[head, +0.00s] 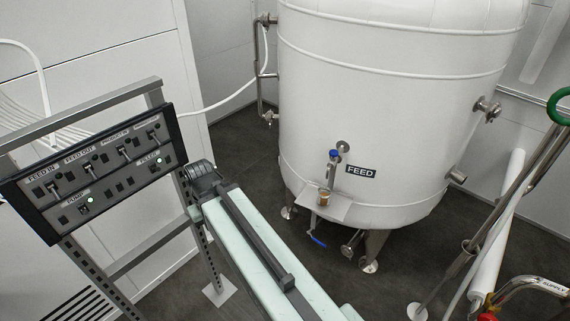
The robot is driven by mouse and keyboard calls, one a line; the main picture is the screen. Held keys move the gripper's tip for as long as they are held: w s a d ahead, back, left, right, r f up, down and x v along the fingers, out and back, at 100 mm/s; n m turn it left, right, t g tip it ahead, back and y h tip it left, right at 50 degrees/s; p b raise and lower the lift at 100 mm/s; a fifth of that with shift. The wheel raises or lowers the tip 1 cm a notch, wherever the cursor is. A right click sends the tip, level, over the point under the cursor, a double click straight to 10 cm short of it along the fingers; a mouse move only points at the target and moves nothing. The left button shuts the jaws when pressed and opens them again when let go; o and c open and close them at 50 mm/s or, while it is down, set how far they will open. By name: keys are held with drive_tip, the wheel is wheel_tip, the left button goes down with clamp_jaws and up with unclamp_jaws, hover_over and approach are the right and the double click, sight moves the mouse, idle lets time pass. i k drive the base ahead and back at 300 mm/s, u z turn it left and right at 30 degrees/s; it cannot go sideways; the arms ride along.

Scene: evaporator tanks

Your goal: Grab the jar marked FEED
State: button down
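A small brown jar (324,198) stands on a small white shelf (335,208) fixed to the front of the large white tank (390,110). It sits below a sampling tap with a blue top (334,157). A black plate reading FEED (360,171) is on the tank just right of the tap. Any marking on the jar itself is too small to read. My pale green arm link reaches up from the bottom middle, left of the jar and apart from it. My gripper is not in view.
A switch panel (95,175) with green lights stands on a metal frame (150,250) at the left. A blue-handled valve (318,240) hangs below the shelf. Pipes and a red-handled SUPPLY valve (488,310) are at the lower right. Dark floor (235,145) shows between panel and tank.

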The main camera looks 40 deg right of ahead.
sight(323, 195)
drive_tip(key=z, duration=0.6)
drive_tip(key=k, duration=1.35)
drive_tip(key=z, duration=0.4)
drive_tip(key=i, duration=1.5)
drive_tip(key=z, duration=0.05)
